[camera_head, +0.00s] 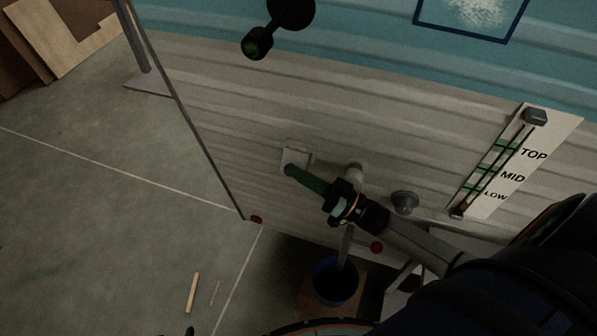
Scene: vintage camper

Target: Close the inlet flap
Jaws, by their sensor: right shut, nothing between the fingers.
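The inlet flap (295,156) is a small pale square piece on the camper's lower cream wall, near the middle of the view. My right gripper (291,171) comes in from the lower right. Its green fingers are shut and empty, with their tips at the flap's lower edge. I cannot tell whether they touch it, or how far the flap stands open. A small dark green tip (190,331) at the bottom edge may be part of my left gripper; the rest is out of frame.
A pale pipe (353,173) and a grey round knob (404,202) stick out beside my right gripper. A blue bucket (336,283) stands below. A level gauge (512,165) is at the right, a black lamp-like fixture (258,43) above. The floor at left is mostly clear.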

